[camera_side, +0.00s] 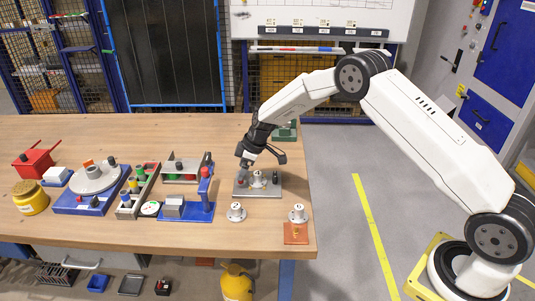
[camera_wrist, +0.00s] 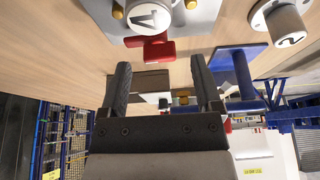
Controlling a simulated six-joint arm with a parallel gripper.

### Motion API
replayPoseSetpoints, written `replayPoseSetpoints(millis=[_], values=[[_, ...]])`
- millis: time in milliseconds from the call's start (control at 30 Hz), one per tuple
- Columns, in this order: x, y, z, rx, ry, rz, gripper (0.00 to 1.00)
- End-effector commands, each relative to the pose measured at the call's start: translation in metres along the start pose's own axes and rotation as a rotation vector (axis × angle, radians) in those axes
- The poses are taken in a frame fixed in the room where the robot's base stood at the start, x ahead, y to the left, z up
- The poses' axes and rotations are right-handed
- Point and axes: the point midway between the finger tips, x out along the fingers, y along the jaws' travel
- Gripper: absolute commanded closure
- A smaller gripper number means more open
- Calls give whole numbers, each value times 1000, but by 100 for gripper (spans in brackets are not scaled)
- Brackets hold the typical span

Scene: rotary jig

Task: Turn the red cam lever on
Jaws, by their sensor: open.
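A red lever (camera_wrist: 152,50) shows in the wrist view, beside a round white part marked with a digit (camera_wrist: 150,16) on a grey plate (camera_wrist: 197,18). In the side view the grey plate (camera_side: 262,192) lies near the table's right edge with the white part (camera_side: 258,180) standing on it. The lever is hard to make out there. My gripper (camera_side: 262,160) is just above this plate, pointing down. In the wrist view its two black fingers (camera_wrist: 160,78) are spread apart with nothing between them, and the lever appears just beyond the fingertips, apart from them.
A white knob (camera_side: 236,212) and another on an orange plate (camera_side: 296,236) stand in front. A blue fixture with a post (camera_side: 206,186) is close on the left. Beyond it are a rotary table on a blue base (camera_side: 92,203), a yellow jar (camera_side: 30,199) and a red box (camera_side: 33,163).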

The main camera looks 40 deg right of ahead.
Motion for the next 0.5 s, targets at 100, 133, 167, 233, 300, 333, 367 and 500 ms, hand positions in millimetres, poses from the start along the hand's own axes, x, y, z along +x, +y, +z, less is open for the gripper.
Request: replayPoseSetpoints(millis=[100, 133, 167, 233, 300, 333, 367, 500], values=[[9, 0, 0, 0, 0, 0, 18], [11, 0, 0, 1, 0, 0, 18], [12, 0, 0, 1, 0, 0, 18], [14, 0, 0, 1, 0, 1, 18], [15, 0, 0, 1, 1, 2, 18], [15, 0, 0, 1, 1, 2, 18], [15, 0, 0, 1, 1, 2, 18], [15, 0, 0, 0, 1, 2, 18]])
